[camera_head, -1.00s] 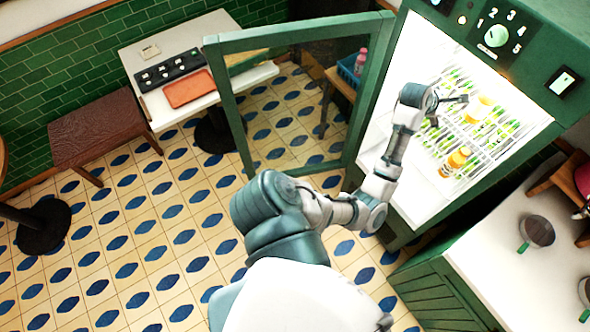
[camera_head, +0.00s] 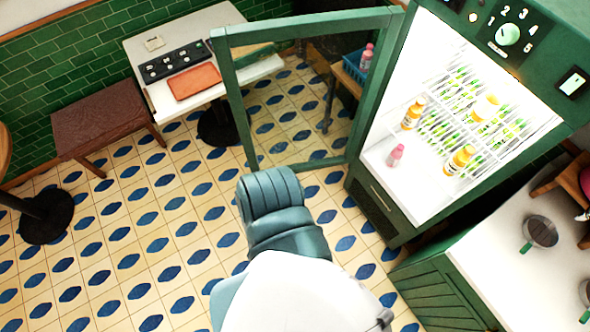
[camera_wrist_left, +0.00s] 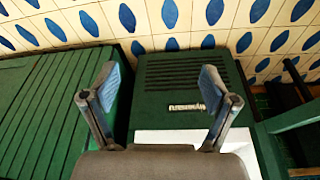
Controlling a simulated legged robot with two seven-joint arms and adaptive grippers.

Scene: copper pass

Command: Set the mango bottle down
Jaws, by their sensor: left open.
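Three orange bottles with white or pale caps stand in the open lit fridge: one at the left (camera_head: 413,112), one farther back on the rack (camera_head: 486,106) and one near the front (camera_head: 459,159). I cannot read which is mango. A small pink bottle (camera_head: 395,155) stands on the fridge floor at the left front. My left gripper (camera_wrist_left: 158,88) is open and empty in the left wrist view, above a green vented panel (camera_wrist_left: 185,80). In the head view the left gripper is out of sight; only my upper arm shows. My right gripper is in neither view.
The fridge's glass door (camera_head: 230,90) stands open at the left. Green bottles (camera_head: 480,130) lie on the wire rack. A white counter (camera_head: 490,245) with pans is at the right. A side table (camera_head: 260,72) holds an orange tray (camera_head: 194,83).

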